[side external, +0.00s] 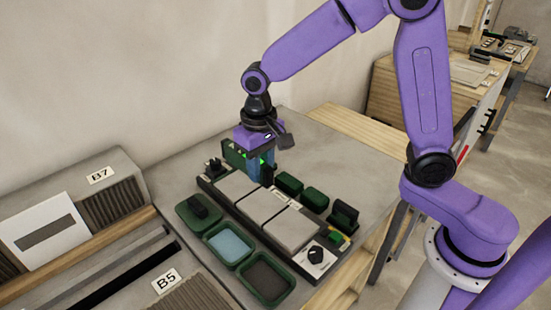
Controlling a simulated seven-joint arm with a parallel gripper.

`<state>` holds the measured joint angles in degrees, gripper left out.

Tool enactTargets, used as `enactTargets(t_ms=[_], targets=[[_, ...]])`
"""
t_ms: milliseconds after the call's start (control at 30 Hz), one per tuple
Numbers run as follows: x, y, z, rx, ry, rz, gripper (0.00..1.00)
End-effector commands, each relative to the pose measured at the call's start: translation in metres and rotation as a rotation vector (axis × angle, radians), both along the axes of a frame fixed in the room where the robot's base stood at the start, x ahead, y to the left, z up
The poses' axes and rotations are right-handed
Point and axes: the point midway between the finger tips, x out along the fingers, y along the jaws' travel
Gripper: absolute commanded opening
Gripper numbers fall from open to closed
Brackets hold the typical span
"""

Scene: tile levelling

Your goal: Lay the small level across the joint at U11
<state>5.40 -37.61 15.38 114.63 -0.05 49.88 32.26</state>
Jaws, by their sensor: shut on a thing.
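My gripper (261,172) points down over the far end of a dark rack holding a row of grey tiles (262,206). Its blue fingers are shut on a dark green piece (235,155), which seems to be the small level and sticks out to the left of the fingers. Bright green spots show between the fingers. The fingers hide part of it, and I cannot tell whether it touches the tiles. Narrow joints separate the tiles. I cannot read a U11 mark.
Green-rimmed trays (229,244) stand in front of the rack, one holding a black-handled tool. Green blocks (314,199) and a black-handled piece (342,216) stand behind it. A dial (316,254) is at the near end. Blocks labelled B7 and B5 lie left; bare grey bench (310,140) lies behind.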

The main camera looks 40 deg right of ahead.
Motion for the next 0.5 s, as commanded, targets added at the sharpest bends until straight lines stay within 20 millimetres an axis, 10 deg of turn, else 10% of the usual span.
enactTargets(t_ms=[500], targets=[[-0.001, -0.001, -0.049, -0.002, 0.003, 0.000, 0.00]])
